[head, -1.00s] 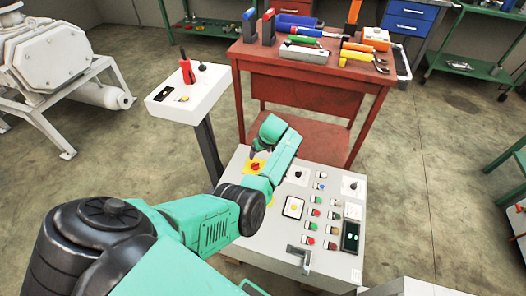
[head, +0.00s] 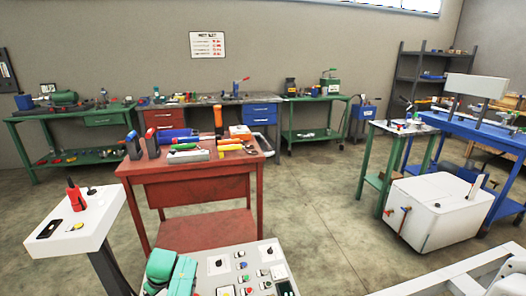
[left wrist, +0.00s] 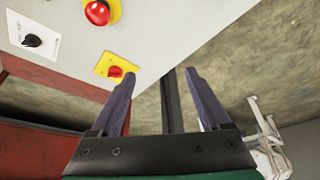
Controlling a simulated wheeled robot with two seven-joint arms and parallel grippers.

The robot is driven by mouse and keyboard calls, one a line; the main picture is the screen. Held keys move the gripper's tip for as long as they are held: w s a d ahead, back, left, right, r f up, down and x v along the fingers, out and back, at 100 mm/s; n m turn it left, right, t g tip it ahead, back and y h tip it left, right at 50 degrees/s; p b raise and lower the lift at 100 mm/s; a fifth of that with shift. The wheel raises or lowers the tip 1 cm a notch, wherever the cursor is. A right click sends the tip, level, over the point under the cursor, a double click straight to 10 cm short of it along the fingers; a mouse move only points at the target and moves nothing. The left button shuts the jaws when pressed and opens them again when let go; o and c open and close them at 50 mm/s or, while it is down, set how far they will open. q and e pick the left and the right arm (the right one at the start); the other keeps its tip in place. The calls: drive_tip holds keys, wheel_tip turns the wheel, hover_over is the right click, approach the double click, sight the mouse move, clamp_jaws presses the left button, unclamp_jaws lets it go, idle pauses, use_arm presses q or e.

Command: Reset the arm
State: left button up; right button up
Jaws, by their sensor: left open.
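My left gripper (left wrist: 160,74) is open and empty in the left wrist view, its two dark fingers apart. The left finger's tip overlaps the edge of the white control panel (left wrist: 170,30) in that picture; I cannot tell the distance. In the head view only part of my green left arm (head: 168,272) shows at the bottom edge, in front of the control panel (head: 212,254). The wrist view shows a red knob on a yellow plate (left wrist: 104,66), a red round button (left wrist: 98,12) and a black knob (left wrist: 33,40). My right gripper is not in view.
A white pedestal (head: 95,215) with a red handle stands at the left. A red table (head: 190,180) with tools is behind the panel. A white box (head: 430,205) and blue bench (head: 470,130) stand at the right. The floor between is clear.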

use_arm(q)
drive_tip(key=s+m, duration=0.6)
drive_tip(key=s, duration=0.7)
drive_tip(key=s+d+r+m+t+h, duration=0.1)
drive_tip(key=s+d+r+m+h, duration=0.1)
drive_tip(key=s+d+r+m, duration=0.25)
drive_tip(key=s+d+r+m+h, duration=0.2)
drive_tip(key=s+d+m, duration=0.2)
drive_tip(key=s+d, duration=0.3)
wheel_tip(320, 180, down, 18)
drive_tip(key=s+a+g+p, duration=0.1)
drive_tip(key=s+p, duration=0.2)
drive_tip(key=p, duration=0.1)
drive_tip(key=s+a+f+p, duration=0.1)
drive_tip(key=s+f+p, duration=0.1)
drive_tip(key=s+f, duration=0.3)
drive_tip(key=s+a+f+g+p, duration=0.1)
drive_tip(key=s+a+f+p, duration=0.1)
drive_tip(key=s+f, duration=0.4)
drive_tip(key=s, duration=0.5)
drive_tip(key=shift+s+a+f, duration=0.15)
drive_tip(key=shift+s+f, duration=0.1)
drive_tip(key=shift+s, duration=0.05)
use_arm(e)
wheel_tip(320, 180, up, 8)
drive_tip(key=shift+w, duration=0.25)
